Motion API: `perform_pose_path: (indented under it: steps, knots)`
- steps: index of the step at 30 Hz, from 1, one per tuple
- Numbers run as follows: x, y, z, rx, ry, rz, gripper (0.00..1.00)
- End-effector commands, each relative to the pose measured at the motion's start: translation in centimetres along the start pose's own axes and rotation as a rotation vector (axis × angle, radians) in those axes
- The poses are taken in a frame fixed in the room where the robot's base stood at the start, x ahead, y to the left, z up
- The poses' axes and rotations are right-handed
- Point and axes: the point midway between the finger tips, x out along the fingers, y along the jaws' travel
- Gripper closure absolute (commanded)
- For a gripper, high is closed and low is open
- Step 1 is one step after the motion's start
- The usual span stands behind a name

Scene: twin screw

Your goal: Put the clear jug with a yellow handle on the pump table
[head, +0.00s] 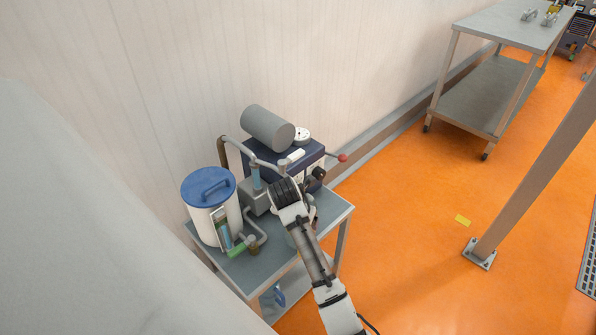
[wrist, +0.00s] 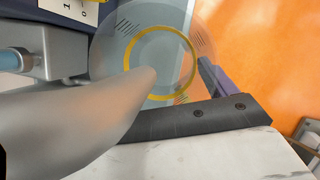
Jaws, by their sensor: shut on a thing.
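The clear jug (wrist: 203,30) shows in the wrist view from above, see-through, with a yellow ring; its handle cannot be made out clearly. My gripper (wrist: 178,70) is shut on the jug, one finger large at the left and a purple-grey one at the right. In the head view my arm's wrist covers the gripper and hides most of the jug. The pump table (head: 335,213) is a small grey table against the wall. The jug is at its right side, near the edge; I cannot tell whether it touches the top.
A white canister with a blue lid (head: 208,188), piping, and a dark blue pump unit with a grey cylinder (head: 268,127) crowd the table. A blue item (head: 275,296) sits below.

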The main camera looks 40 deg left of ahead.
Motion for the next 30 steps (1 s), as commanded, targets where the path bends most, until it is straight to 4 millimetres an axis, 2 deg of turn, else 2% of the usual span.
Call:
perform_pose_path:
  steps: [10, 11, 14, 23, 27, 30]
  knots:
    - [0.8, 0.0, -0.4, 0.0, 0.003, -0.001, 0.43]
    - [0.8, 0.0, -0.5, 0.0, 0.004, -0.001, 0.14]
    - [0.9, 0.0, -0.5, -0.001, 0.005, -0.001, 0.01]
    - [0.6, 0.1, -0.5, -0.003, 0.008, -0.001, 0.0]
    - [-1.0, 0.2, -0.1, -0.004, 0.003, 0.001, 0.0]
    - [-3.1, 0.2, 0.0, -0.003, 0.001, 0.002, 0.0]
